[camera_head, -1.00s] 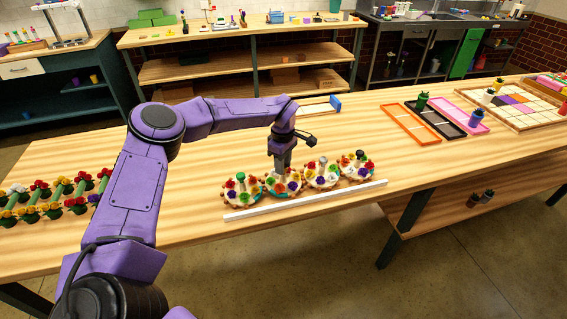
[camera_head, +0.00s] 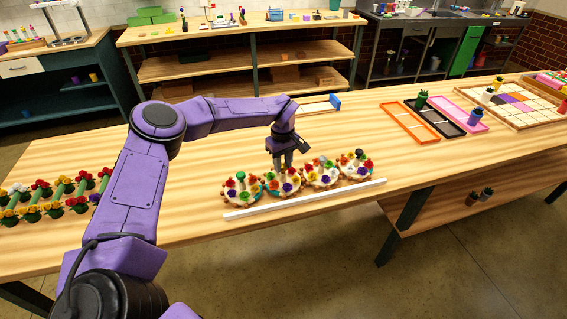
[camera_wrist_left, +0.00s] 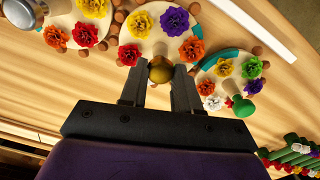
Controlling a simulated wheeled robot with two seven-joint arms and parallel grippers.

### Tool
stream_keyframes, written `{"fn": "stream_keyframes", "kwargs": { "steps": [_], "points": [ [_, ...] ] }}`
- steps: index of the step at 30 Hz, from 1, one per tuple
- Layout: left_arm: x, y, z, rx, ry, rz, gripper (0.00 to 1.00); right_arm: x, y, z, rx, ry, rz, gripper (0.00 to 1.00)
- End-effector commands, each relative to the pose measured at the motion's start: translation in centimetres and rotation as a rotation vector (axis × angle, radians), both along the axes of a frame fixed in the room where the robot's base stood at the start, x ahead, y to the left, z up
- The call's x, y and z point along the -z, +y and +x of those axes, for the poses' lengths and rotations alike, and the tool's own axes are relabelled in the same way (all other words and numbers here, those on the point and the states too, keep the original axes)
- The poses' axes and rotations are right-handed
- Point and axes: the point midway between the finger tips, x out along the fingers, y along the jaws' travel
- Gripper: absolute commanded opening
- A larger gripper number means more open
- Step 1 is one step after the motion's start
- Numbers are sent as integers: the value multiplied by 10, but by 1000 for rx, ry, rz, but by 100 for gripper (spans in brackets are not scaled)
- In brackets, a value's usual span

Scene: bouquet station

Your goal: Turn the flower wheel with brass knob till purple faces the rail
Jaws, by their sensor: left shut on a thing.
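The flower wheel with the brass knob (camera_wrist_left: 160,69) is a pale disc (camera_wrist_left: 157,45) with wooden pegs on its edge, second from the left in the row in the head view. It carries yellow, purple, orange and red flowers. Its purple flower (camera_wrist_left: 175,20) is on the side toward the white rail (camera_head: 305,200), with the orange flower (camera_wrist_left: 192,48) beside it. My left gripper (camera_head: 281,166) points down over this wheel. In the left wrist view its fingers are shut on the brass knob. My right gripper is in neither view.
The green-knob wheel (camera_wrist_left: 226,82) sits close on one side, and a silver-knob wheel (camera_head: 320,173) on the other. A dark-knob wheel (camera_head: 355,165) ends the row. Flower racks (camera_head: 55,195) lie at the left. The table behind the wheels is mostly clear.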

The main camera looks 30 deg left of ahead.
Motion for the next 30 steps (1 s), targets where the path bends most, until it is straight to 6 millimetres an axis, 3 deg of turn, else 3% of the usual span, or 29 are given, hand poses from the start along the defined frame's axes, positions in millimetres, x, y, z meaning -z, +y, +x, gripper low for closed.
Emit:
{"fn": "stream_keyframes", "kwargs": {
  "steps": [7,8,10,20,23,30],
  "points": [
    [-1,-2,0,1,0,-2,1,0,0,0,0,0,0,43],
    [-1,-2,0,1,0,-2,35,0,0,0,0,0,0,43],
    [-1,-2,0,0,1,-2,57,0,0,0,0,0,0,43],
    [-2,0,0,-2,0,-1,57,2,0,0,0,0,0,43],
    [-16,0,0,-3,-3,-1,57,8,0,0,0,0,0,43],
    [-73,-1,0,-1,-5,1,57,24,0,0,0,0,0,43]
  ]
}}
